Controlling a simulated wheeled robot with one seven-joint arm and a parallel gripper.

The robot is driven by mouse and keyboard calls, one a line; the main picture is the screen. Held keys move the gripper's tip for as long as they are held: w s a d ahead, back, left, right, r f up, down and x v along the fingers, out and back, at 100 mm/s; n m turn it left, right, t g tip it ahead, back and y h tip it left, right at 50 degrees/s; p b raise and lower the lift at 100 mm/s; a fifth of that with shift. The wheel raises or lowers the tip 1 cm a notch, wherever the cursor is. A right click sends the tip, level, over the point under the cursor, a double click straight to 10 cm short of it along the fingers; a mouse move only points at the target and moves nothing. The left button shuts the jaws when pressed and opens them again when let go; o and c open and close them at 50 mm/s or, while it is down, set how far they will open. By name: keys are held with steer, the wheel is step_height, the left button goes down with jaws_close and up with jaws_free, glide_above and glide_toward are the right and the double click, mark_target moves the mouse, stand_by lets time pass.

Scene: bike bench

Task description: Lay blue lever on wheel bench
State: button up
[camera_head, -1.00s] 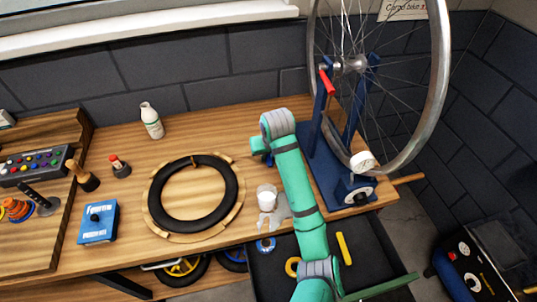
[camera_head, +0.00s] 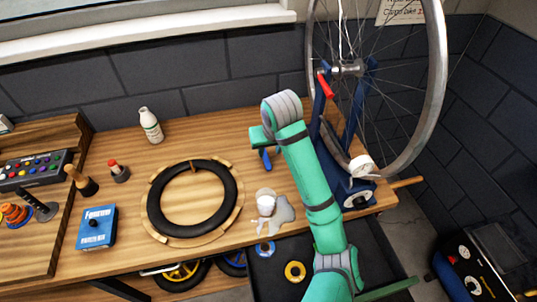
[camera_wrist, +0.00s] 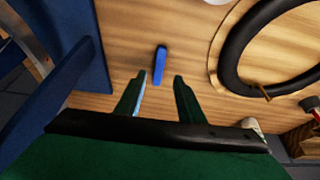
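The blue lever (camera_wrist: 160,64) shows in the wrist view on the bare wood of the wheel bench (camera_wrist: 125,30), just past my fingertips. In the head view, the blue lever (camera_head: 266,160) shows just below my gripper (camera_head: 258,144), left of the blue wheel stand. My gripper (camera_wrist: 160,76) is open; its two green fingers are spread apart with a gap between them. The lever lines up with that gap, and no finger is seen closed on it. The wheel bench (camera_head: 120,215) also shows in the head view.
The blue wheel stand (camera_head: 330,150) with the large wheel (camera_head: 440,90) is close on the right. A black tyre ring (camera_head: 152,195) lies to the left, and a white cup (camera_head: 265,200) stands in front. A white bottle (camera_head: 150,125) stands at the back.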

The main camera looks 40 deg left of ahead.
steer(key=shift+v, duration=1.55)
